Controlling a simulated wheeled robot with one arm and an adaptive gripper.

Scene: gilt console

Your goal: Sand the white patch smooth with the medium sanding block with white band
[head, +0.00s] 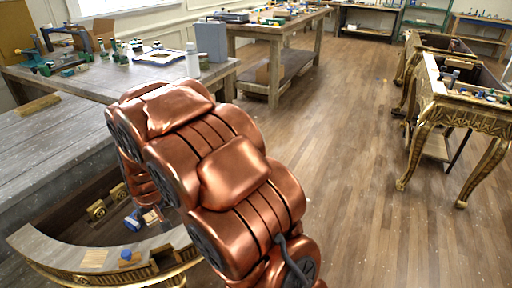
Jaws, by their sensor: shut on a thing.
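The gilt console (52,252) stands at the lower left, with a curved grey top rim and gold moulding. A pale tan rectangle (93,258) lies on the rim; I cannot tell whether it is the white patch. Beside it is a small tan block with a blue top (128,257). No white band can be made out on it. My copper arm crosses the middle and covers the console's right part. My gripper is not visible, nor can I identify a sanding block held in it.
A grey workbench (40,150) stands behind the console, with a wooden block (38,105) on it. Another bench behind holds a white bottle (192,60) and a grey box (211,42). Gilt tables (455,112) stand at right. The wooden floor (345,150) between is clear.

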